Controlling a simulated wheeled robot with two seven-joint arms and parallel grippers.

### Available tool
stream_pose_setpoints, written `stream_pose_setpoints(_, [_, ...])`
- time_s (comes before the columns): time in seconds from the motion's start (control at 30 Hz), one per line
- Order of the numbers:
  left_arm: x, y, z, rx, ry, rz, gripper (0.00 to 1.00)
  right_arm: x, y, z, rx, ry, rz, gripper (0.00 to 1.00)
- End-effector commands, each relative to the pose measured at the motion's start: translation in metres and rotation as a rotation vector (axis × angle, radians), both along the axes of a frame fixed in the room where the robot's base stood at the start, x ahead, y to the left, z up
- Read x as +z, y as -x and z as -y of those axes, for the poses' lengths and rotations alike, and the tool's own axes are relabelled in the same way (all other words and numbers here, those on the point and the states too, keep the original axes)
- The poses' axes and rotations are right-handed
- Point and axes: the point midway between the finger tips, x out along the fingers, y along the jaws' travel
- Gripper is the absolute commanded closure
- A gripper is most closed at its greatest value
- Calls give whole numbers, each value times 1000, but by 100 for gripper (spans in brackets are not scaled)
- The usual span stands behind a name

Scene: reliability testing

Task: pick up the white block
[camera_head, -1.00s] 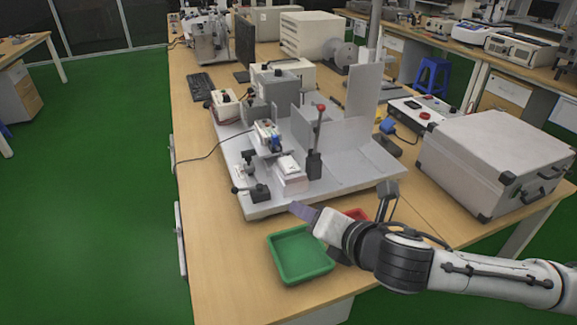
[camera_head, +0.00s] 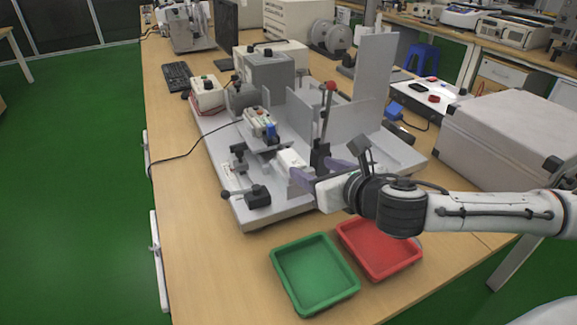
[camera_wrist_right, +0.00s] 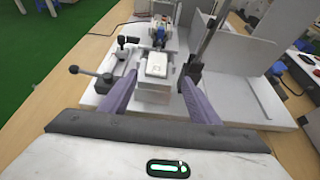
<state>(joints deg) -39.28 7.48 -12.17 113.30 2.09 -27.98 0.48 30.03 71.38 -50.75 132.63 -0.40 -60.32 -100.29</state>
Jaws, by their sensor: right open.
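The white block (camera_head: 290,158) sits on a small pale stand on the grey test fixture (camera_head: 240,208). In the right wrist view the white block (camera_wrist_right: 157,63) lies just ahead, roughly centred between the two purple fingers. My right gripper (camera_head: 316,173) is at the front edge of the fixture, close to the block. In the right wrist view the right gripper (camera_wrist_right: 158,80) is open, with nothing held between its fingers. The near side of the stand is partly hidden by the fingers in the head view. My left gripper is not in view.
A black lever post with a red knob (camera_head: 331,86) stands close right of the block. A clamp handle (camera_head: 257,194) is on the left. A green tray (camera_head: 350,291) and a red tray (camera_head: 410,262) lie in front. A grey case (camera_head: 500,135) is at the right.

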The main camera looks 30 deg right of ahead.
Motion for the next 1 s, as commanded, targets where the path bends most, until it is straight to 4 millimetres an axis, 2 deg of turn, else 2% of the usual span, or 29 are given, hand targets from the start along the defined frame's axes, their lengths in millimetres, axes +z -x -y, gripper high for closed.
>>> stream_pose_setpoints(0.13, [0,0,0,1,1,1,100,-9,-23,1,-2,-4,0,44])
stream_pose_setpoints(0.37, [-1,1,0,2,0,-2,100,-16,-41,0,1,-4,0,44])
stream_pose_setpoints(0.7, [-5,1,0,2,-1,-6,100,-31,-83,-2,0,-2,-1,44])
stream_pose_setpoints(1.0, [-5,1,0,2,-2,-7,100,-32,-86,-2,1,0,-1,45])
